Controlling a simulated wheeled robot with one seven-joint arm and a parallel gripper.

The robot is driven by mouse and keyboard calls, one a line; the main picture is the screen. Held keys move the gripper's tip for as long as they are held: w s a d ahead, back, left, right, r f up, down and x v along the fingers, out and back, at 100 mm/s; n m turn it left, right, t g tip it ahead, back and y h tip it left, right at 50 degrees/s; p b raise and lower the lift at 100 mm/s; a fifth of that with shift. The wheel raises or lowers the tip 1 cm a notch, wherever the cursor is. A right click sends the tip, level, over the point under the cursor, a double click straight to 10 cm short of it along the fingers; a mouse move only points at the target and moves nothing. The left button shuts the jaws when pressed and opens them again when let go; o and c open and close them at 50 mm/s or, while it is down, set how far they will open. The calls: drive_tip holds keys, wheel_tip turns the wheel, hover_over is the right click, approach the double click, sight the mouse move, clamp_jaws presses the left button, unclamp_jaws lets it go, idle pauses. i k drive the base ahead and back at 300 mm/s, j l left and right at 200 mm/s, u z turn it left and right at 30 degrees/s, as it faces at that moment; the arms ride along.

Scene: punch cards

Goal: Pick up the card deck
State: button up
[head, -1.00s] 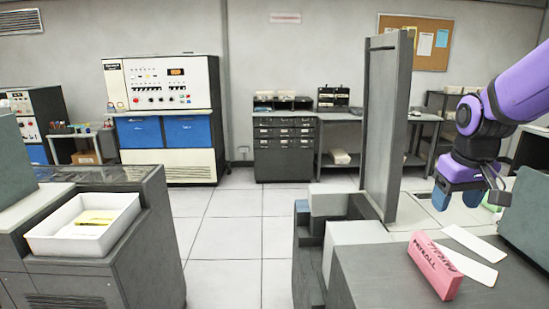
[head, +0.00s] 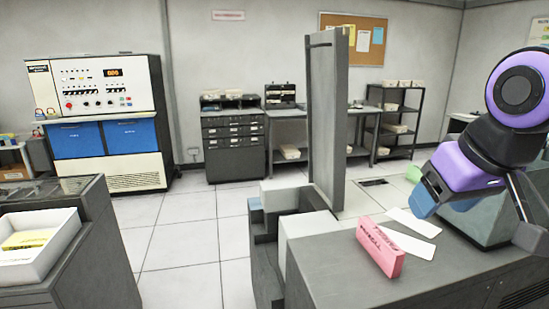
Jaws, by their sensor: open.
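The card deck (head: 380,249) is a pink block marked PAYROLL. It stands on its long edge on the grey machine top at the lower right, set at a slant. My gripper (head: 418,187), with one blue and one green finger, is open and empty. In the picture it is above and to the right of the deck, apart from it. The gap between the fingers is seen only partly, from the side.
Two white cards (head: 413,222) lie flat just behind the deck. A tall grey panel (head: 327,120) rises to the left. A white tray (head: 68,245) with yellow cards sits on a cabinet at the far left. Open floor (head: 180,245) lies between.

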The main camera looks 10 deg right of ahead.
sight(413, 174)
drive_tip(key=z, duration=1.1)
drive_tip(key=u, duration=0.3)
drive_tip(key=i+l+u, duration=0.1)
drive_tip(key=l+u, duration=0.2)
drive_tip(key=u, duration=0.2)
drive_tip(key=l+u, duration=0.3)
drive_tip(key=u, duration=0.15)
drive_tip(key=l+u, duration=0.35)
drive_tip(key=u, duration=0.15)
drive_tip(key=l, duration=0.4)
drive_tip(key=k+l+u, duration=0.15)
drive_tip(key=l, duration=0.65)
drive_tip(key=k+l+u, duration=0.1)
drive_tip(key=l, duration=0.3)
drive_tip(key=k+l+u, duration=0.1)
drive_tip(key=l, duration=0.3)
drive_tip(key=k+l, duration=0.15)
drive_tip(key=l, duration=0.25)
drive_tip(key=k+l+u, duration=0.15)
drive_tip(key=l, duration=0.2)
